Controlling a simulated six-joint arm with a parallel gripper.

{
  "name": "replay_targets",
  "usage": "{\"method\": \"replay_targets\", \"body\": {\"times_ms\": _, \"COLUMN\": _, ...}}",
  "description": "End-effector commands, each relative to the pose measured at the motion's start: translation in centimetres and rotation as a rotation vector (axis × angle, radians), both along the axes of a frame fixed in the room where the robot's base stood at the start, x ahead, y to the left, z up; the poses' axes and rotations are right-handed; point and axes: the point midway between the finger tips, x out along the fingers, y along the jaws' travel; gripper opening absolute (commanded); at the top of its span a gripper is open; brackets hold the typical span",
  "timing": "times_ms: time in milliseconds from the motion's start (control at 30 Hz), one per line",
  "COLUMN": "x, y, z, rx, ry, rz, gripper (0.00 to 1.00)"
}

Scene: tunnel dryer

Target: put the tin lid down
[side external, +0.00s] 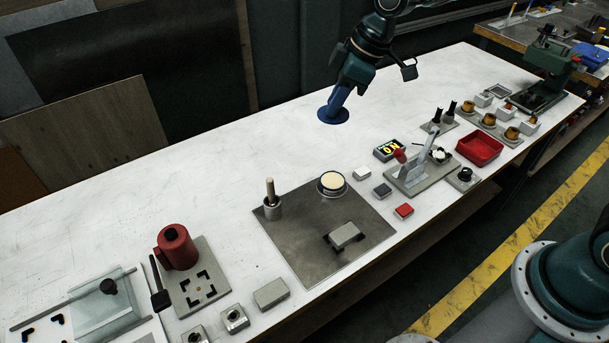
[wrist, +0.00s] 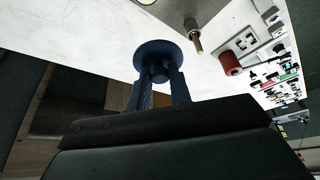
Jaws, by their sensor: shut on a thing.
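The tin lid is a round blue disc (side external: 333,116) with a knob on its upper side. My gripper (side external: 339,101) is shut on the lid and holds it over the bare white bench top, behind the tin. In the wrist view the lid (wrist: 153,50) sits roughly square beyond the fingers of my gripper (wrist: 159,80). I cannot tell whether the lid touches the bench or hangs just above it. A round tin with a pale cream top (side external: 332,183) stands uncovered on a grey plate. Part of it shows at the top edge of the wrist view (wrist: 146,2).
The grey plate (side external: 300,240) also bears a metal pot with a wooden handle (side external: 271,200) and a grey block (side external: 345,235). A clamp fixture (side external: 415,175), a dark display (side external: 388,150) and a red tray (side external: 479,149) stand right of it. The bench behind is clear.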

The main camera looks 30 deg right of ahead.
Motion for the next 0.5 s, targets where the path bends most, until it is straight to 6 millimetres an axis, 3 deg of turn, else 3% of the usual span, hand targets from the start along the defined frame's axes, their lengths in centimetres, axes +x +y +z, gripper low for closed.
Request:
{"method": "replay_targets", "body": {"times_ms": 300, "x": 0.1, "y": 5.9, "z": -1.8, "rx": 0.0, "ry": 0.002, "rz": 0.273, "gripper": 0.0}}
{"method": "replay_targets", "body": {"times_ms": 500, "x": 0.0, "y": 7.2, "z": -2.1, "rx": 0.0, "ry": -0.001, "rz": 0.336, "gripper": 0.0}}
